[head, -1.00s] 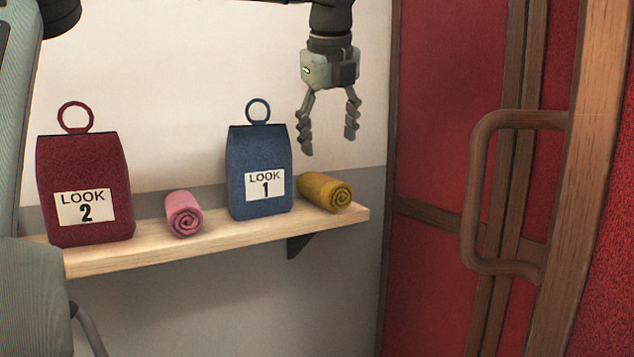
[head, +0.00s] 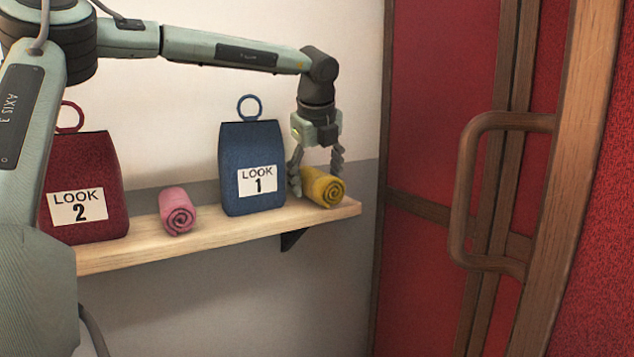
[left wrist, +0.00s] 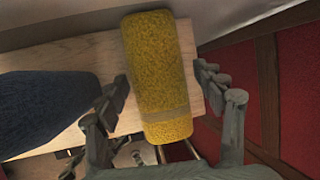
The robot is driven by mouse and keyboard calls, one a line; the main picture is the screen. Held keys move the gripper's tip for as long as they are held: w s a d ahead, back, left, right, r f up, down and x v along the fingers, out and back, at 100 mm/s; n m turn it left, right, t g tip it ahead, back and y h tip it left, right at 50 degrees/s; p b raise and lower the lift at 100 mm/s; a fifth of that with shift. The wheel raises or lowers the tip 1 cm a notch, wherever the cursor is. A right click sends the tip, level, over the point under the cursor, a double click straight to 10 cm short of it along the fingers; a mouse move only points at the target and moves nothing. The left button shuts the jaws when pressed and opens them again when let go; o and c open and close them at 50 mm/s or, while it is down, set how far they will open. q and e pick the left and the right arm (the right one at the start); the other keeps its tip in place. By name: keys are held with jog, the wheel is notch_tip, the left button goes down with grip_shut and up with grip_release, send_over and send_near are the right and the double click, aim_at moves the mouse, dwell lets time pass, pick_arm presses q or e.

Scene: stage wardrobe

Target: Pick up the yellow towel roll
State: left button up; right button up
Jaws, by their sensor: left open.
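The yellow towel roll (head: 323,187) lies on the right end of the wooden shelf (head: 190,238), its spiral end facing out. In the left wrist view the roll (left wrist: 158,75) lies lengthwise between the open fingers. My left gripper (head: 316,178) is open and points down, with one finger on each side of the roll; it also shows in the left wrist view (left wrist: 162,92). Small gaps show between the fingers and the roll there, with the left finger near its lower part. My right gripper is in neither view.
The blue bag marked LOOK 1 (head: 252,150) stands close to the left of the gripper. A pink towel roll (head: 177,211) and the red bag marked LOOK 2 (head: 85,180) are farther left. A red panelled door with a wooden handle (head: 468,190) is to the right.

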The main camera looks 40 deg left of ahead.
pick_arm(q)
jog(key=shift+f+b, duration=0.3)
jog(key=shift+b, duration=0.25)
dwell(0.5)
jog(key=c, duration=1)
jog(key=shift+o, duration=0.2)
